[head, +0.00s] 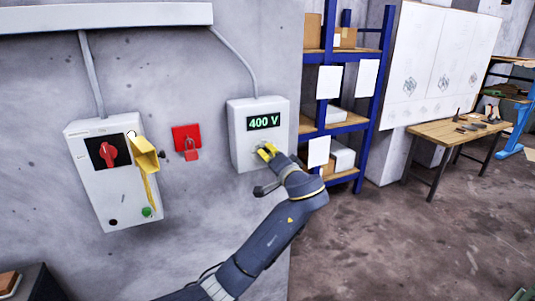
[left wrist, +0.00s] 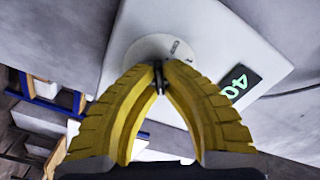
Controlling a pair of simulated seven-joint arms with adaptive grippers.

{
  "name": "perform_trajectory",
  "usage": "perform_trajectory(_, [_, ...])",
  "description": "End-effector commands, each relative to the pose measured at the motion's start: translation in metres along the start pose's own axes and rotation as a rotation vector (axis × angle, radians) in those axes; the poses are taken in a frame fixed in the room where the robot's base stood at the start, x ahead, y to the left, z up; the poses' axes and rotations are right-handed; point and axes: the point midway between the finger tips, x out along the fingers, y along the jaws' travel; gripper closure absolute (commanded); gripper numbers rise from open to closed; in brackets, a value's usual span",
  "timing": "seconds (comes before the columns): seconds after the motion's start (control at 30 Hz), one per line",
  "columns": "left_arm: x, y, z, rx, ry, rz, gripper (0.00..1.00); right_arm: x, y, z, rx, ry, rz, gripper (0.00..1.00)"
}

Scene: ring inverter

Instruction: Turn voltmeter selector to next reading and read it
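The voltmeter (head: 240,112) is a pale box on the grey wall, and its display (head: 263,122) reads 400 V in green. In the left wrist view the display (left wrist: 238,84) shows only in part, turned sideways. The selector has a round pale dial plate (left wrist: 148,47) with a small dark knob (left wrist: 158,77) at its middle. My left gripper (head: 267,152) is at the lower front of the voltmeter. In the left wrist view its yellow fingertips (left wrist: 160,78) close in on the knob from both sides and appear to touch it. My right gripper is out of view.
Left of the voltmeter are a red padlock station (head: 187,141) and a control box (head: 113,180) with a red rotary switch and a protruding yellow part (head: 147,165). Right are blue shelves (head: 374,110) and a wooden workbench (head: 455,131). The floor (head: 400,240) between is clear.

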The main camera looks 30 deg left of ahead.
Motion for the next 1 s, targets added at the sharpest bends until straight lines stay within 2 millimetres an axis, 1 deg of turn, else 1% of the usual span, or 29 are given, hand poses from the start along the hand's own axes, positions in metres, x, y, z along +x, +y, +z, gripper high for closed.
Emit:
perform_trajectory(0.13, [-0.0001,0.0006,0.0002,0.029,-0.001,0.001,1.00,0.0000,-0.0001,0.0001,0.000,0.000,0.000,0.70])
perform_trajectory(0.27, [-0.0002,0.0012,0.0006,0.094,-0.001,0.001,1.00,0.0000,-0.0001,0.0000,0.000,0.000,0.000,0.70])
perform_trajectory(0.7, [0.0001,0.0022,0.0011,0.412,-0.002,0.001,1.00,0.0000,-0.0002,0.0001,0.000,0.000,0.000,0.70])
perform_trajectory(1.0, [0.0003,0.0027,0.0015,0.557,-0.002,0.001,1.00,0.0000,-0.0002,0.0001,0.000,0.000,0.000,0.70])
